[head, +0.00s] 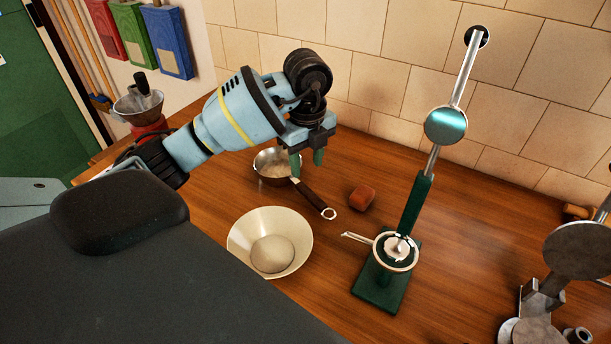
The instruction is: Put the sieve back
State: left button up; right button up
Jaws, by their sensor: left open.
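A small round sieve (413,262) with a pale rim and a short handle pointing left sits at the green-based lever press (380,286). Something white shows inside its ring. My left gripper (307,164) is open and empty, its green fingertips pointing down. It is up and to the left of the sieve, apart from it. In the picture its fingertips overlap the edge of a metal pan (270,168) with a dark wooden handle; I cannot tell how high above it they are. My right gripper is not in view.
A cream bowl (240,240) with a pale round shape inside stands at front left. A grey metal device (575,251) stands at the right edge. The tiled wall (420,100) bounds the back. Wood right of the press is clear.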

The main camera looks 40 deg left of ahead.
pick_arm(q)
jog(key=shift+r, duration=1.25)
